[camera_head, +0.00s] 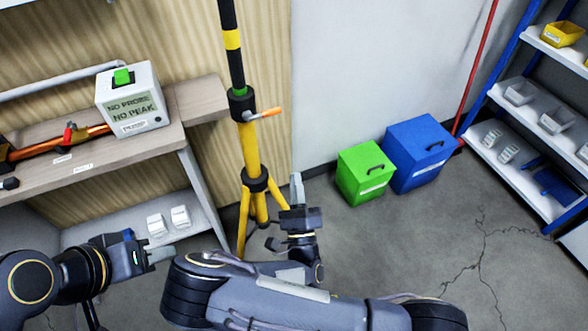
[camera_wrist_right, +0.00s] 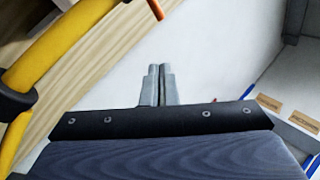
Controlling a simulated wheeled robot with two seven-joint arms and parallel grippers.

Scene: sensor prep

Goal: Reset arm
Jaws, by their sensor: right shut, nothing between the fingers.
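My right gripper (camera_head: 296,188) points up in the middle of the head view, just right of the yellow tripod. In the right wrist view its two grey fingers (camera_wrist_right: 157,86) are together with nothing between them. My left gripper (camera_head: 161,253) is at the lower left of the head view, below the workbench and in front of its lower shelf. Its fingers point right, and their gap is too small to judge. I see nothing held in it.
A yellow and black tripod (camera_head: 250,147) with an orange handle stands close beside my right gripper. A workbench (camera_head: 195,98) carries a white box (camera_head: 145,108) at left. A green bin (camera_head: 362,182) and a blue bin (camera_head: 420,150) stand by the wall. Shelving (camera_head: 520,180) is at right. The cracked floor is clear.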

